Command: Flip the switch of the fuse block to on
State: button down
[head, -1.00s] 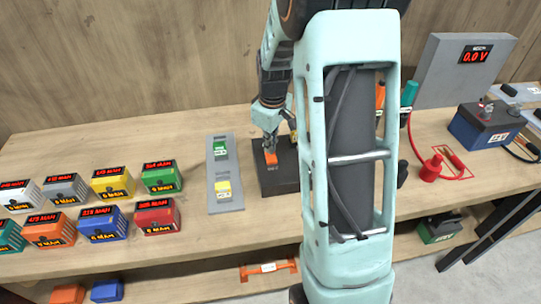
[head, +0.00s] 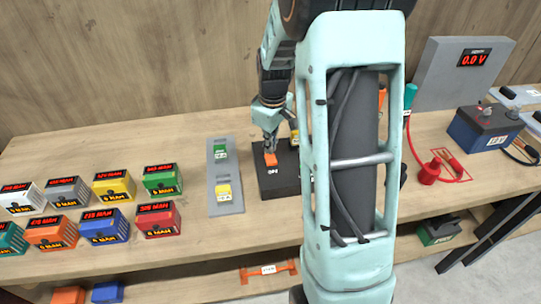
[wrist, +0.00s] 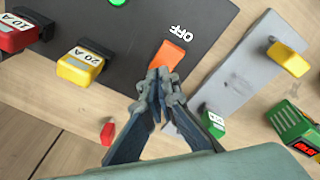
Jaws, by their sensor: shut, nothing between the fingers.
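The fuse block (head: 280,184) is a dark, flat block on the workbench, partly hidden by my arm in the head view. Its orange switch (head: 271,159) also shows in the wrist view (wrist: 168,56), with a white OFF label beside it on the side away from my gripper. Red 10 A (wrist: 16,38) and yellow 20 A (wrist: 80,68) fuses sit along the block's edge. My gripper (wrist: 161,76) is shut and empty, its fingertips right at the near end of the switch. I cannot tell whether they touch it.
A grey plate (head: 225,204) with a green and a yellow fuse lies beside the block. Several coloured boxes (head: 105,226) stand to the left. A red clamp (head: 430,172), a battery (head: 485,130) and a panel reading 0.0 V (head: 440,75) are on the right.

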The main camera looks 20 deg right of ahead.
aim_at(272, 159)
jog(key=shift+s+r+p, duration=0.2)
jog(key=shift+r+p, duration=0.5)
jog(key=shift+r, duration=0.55)
jog(key=shift+s+r+p, duration=0.2)
jog(key=shift+r+p, duration=0.45)
jog(key=shift+r, duration=0.55)
jog(key=shift+f, duration=0.1)
